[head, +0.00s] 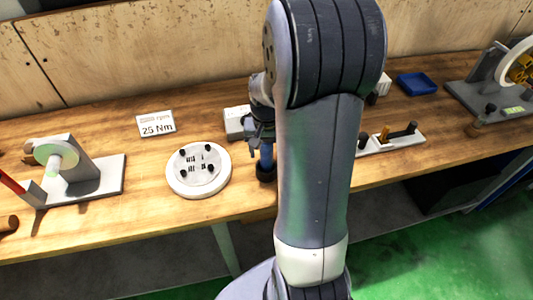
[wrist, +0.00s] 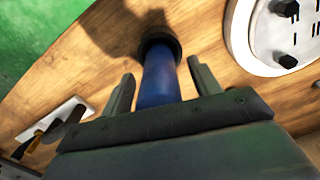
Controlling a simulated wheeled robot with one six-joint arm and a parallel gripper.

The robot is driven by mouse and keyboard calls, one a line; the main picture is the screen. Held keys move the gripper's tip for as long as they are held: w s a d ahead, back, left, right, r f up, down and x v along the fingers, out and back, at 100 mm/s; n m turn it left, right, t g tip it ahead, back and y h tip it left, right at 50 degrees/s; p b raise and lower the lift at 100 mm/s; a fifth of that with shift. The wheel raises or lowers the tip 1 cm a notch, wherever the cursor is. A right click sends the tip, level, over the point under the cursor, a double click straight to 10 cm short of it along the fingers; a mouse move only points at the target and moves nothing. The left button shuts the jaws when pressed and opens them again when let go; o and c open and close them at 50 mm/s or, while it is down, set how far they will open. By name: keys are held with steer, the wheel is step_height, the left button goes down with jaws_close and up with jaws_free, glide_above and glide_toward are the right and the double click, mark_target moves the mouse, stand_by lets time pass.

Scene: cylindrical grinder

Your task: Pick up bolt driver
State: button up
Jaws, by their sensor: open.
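The bolt driver appears to be the upright blue cylinder (wrist: 160,76) with a black round end (wrist: 159,40) near the wooden table. In the head view its blue part (head: 266,157) shows just left of my arm, near the table's front edge. My gripper (wrist: 163,84) is open, with one finger on each side of the blue cylinder and visible gaps between. In the head view my gripper (head: 262,130) is partly hidden by my arm. The cylinder's near end is hidden behind the gripper body in the wrist view.
A white round plate with black bolts (head: 199,170) stands close by on the left. A "25 Nm" sign (head: 156,124) and a white box (head: 237,122) are behind. A white tool holder (head: 395,143) lies right of my arm, a blue tray (head: 417,83) farther back.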

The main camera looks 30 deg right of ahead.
steer(key=c, duration=1.1)
steer(key=shift+o, duration=0.2)
steer(key=shift+r, duration=0.1)
